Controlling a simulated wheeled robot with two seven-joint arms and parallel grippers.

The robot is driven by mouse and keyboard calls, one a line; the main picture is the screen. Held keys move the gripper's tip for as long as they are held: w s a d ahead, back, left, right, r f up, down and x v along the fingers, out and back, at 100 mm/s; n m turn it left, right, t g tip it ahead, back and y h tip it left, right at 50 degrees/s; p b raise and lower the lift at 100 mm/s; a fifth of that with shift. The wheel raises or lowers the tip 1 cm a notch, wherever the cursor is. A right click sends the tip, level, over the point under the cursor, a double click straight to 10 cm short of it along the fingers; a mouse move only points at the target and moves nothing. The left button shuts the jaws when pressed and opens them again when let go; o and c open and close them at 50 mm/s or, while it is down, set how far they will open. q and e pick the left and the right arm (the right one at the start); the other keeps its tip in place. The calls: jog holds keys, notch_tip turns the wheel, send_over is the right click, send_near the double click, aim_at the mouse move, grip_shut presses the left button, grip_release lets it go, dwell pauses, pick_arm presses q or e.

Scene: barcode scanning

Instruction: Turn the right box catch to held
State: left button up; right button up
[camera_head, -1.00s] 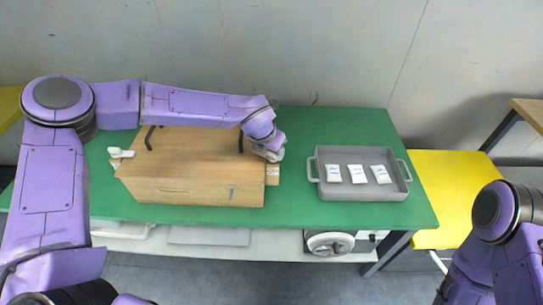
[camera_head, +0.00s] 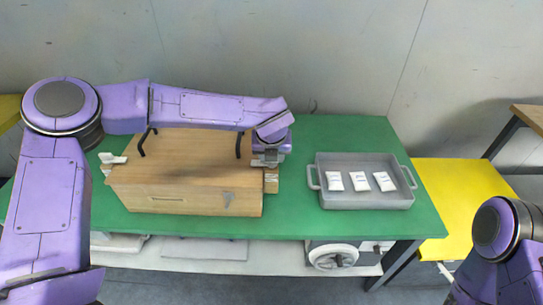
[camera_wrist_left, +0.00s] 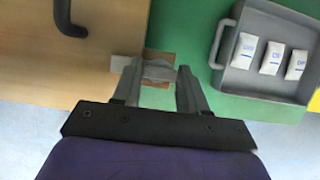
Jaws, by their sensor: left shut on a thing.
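The wooden box (camera_head: 190,190) stands on the green table, with black handles on its top. Its right catch (camera_wrist_left: 158,72) is a grey piece on a small wooden block (camera_head: 271,180) at the box's right side. My left gripper (camera_wrist_left: 158,84) is shut on the right catch, with a finger on either side of it. In the head view the left gripper (camera_head: 268,160) hides most of this catch. The left catch (camera_head: 112,158), pale and sticking out, is at the box's left side. My right gripper is out of view; only my right arm shows at the lower right.
A grey tray (camera_head: 365,203) with two handles holds three white packets (camera_head: 359,181) to the right of the box. Green table (camera_head: 300,150) is bare between box and tray. A yellow table (camera_head: 465,190) stands at the right.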

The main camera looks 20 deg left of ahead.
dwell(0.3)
pick_arm(q)
jog(key=o, duration=1.1)
jog(key=shift+c, duration=0.2)
jog(key=b+v, duration=0.1)
jog(key=v, duration=0.9)
jog(key=shift+r, duration=0.2)
jog(key=shift+s, duration=0.15)
